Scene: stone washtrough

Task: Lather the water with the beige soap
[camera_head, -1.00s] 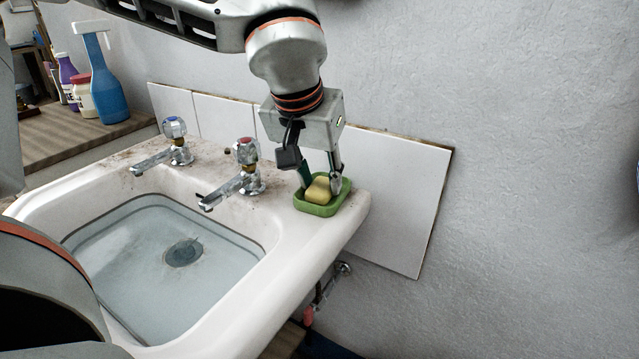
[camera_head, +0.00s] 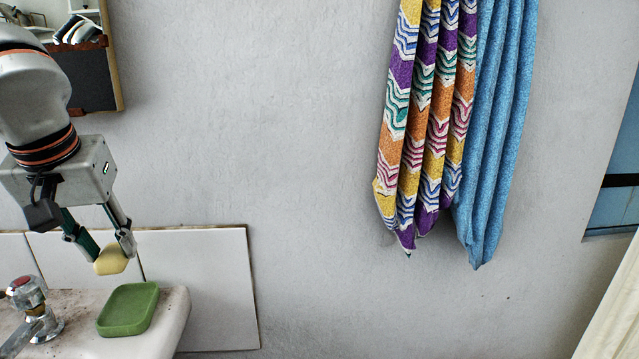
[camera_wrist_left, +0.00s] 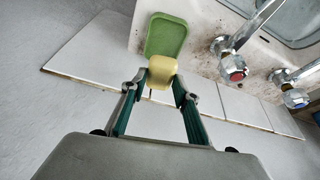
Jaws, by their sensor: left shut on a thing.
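The beige soap (camera_head: 112,262) is held between the fingertips of my left gripper (camera_head: 100,248), above and slightly left of the green soap dish (camera_head: 128,309). The dish sits empty on the sink's corner. In the left wrist view the soap (camera_wrist_left: 162,71) shows between the two fingers of my left gripper (camera_wrist_left: 160,90), with the green dish (camera_wrist_left: 166,36) beyond it. The water (camera_wrist_left: 296,18) shows only in part, in the basin at the upper right of the wrist view. My right gripper is not in view.
A red-marked tap (camera_head: 30,300) stands on the sink (camera_head: 172,318) left of the dish. White tiles (camera_head: 200,285) line the wall behind. A patterned towel (camera_head: 425,120) and a blue towel (camera_head: 497,130) hang to the right. The wall between is bare.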

